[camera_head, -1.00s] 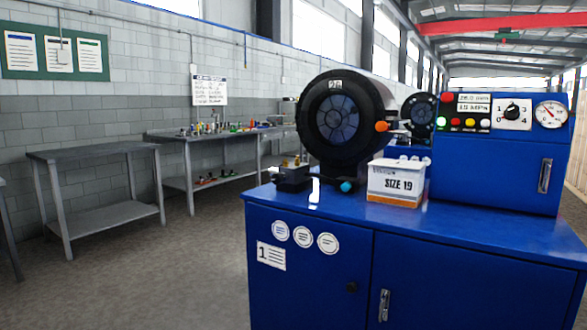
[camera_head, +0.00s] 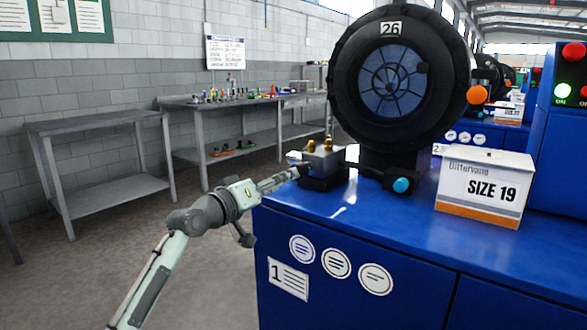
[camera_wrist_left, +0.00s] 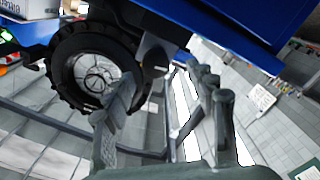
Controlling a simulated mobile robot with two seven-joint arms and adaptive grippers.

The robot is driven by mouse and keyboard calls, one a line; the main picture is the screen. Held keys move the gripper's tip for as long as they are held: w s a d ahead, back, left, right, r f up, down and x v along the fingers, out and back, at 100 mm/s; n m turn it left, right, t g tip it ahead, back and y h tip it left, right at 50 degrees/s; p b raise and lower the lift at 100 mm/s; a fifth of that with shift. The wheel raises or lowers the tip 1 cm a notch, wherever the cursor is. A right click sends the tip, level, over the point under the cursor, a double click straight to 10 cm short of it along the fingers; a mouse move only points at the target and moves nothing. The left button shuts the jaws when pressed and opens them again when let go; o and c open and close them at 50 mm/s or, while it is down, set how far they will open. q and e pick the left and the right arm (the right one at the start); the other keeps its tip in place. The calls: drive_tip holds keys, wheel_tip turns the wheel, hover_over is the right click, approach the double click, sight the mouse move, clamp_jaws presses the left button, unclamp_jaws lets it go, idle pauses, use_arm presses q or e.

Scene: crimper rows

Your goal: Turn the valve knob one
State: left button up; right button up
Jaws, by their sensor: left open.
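The crimper head (camera_head: 396,80), a black ring numbered 26, stands on the blue cabinet marked 1. A cyan knob (camera_head: 401,185) sits low at its front and an orange knob (camera_head: 477,94) on its right side; neither is labelled as a valve. My left gripper (camera_head: 296,165) is at the cabinet's left edge, close beside this block; contact is unclear. In the left wrist view the fingers (camera_wrist_left: 165,88) are spread apart with nothing held. My right gripper is out of view.
A SIZE 19 box (camera_head: 484,190) stands right of the crimper head. The blue cabinet top (camera_head: 420,228) is clear in front. An empty grey table (camera_head: 100,125) and a bench (camera_head: 240,100) with small parts stand by the wall.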

sight(299, 171)
use_arm(q)
drive_tip(key=x, duration=0.4)
drive_tip(key=r+x, duration=0.1)
drive_tip(key=x, duration=0.1)
drive_tip(key=shift+w+d, duration=0.1)
drive_tip(key=shift+d, duration=0.15)
drive_tip(key=shift+w+d, duration=0.2)
drive_tip(key=shift+w, duration=0.05)
drive_tip(key=shift+w+d, duration=0.15)
drive_tip(key=shift+w, duration=0.1)
drive_tip(key=c, duration=1.1)
drive_tip(key=shift+f, duration=0.1)
drive_tip(key=shift+c, duration=0.3)
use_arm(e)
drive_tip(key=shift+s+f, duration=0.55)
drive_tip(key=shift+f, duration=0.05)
